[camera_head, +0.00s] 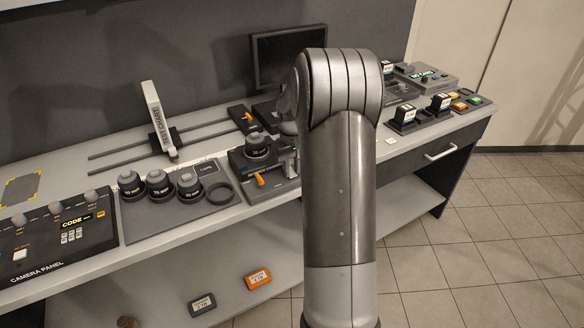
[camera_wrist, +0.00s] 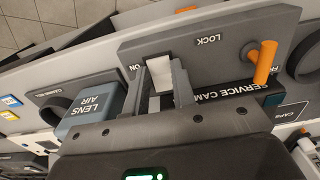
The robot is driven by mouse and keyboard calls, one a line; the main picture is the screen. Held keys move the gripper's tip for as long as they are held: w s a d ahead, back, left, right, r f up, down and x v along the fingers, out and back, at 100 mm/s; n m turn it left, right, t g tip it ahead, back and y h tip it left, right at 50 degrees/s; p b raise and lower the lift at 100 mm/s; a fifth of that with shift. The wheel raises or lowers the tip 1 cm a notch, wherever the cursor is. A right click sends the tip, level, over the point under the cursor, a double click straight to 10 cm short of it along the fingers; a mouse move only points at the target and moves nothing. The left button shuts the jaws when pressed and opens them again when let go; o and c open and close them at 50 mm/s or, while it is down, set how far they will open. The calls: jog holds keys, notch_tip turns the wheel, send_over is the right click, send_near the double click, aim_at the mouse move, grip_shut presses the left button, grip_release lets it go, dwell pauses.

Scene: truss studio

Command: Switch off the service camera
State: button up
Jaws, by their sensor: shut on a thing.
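The service camera (camera_head: 240,163) is a dark block on the bench with a black round lens on top and an orange lever (camera_head: 259,180) on its front. In the wrist view its grey face (camera_wrist: 215,38) carries a LOCK label, the orange lever (camera_wrist: 265,62) and a partly covered SERVICE CAM label. A white switch piece (camera_wrist: 160,70) stands beside an ON label. My gripper (camera_wrist: 160,84) is shut on this white switch, a finger on each side. The fingers hide part of the switch, so its exact position is unclear. In the head view my arm hides most of the gripper.
A blue-grey LENS AIR block (camera_wrist: 92,112) sits close beside my gripper. The lens tray (camera_head: 217,203) with several lenses and the camera panel (camera_head: 60,242) are left of the camera. A dark monitor (camera_head: 285,55) stands behind. Open floor (camera_head: 480,230) lies to the right.

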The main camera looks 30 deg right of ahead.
jog(key=shift+c, duration=0.8)
jog(key=shift+w+g, duration=0.2)
jog(key=shift+g, duration=0.55)
jog(key=shift+w+g, duration=0.15)
jog(key=shift+g, duration=0.6)
jog(key=o, duration=1)
jog(key=shift+r, duration=0.15)
jog(key=v, duration=1)
jog(key=shift+w+r, duration=0.1)
jog(key=shift+r, duration=0.2)
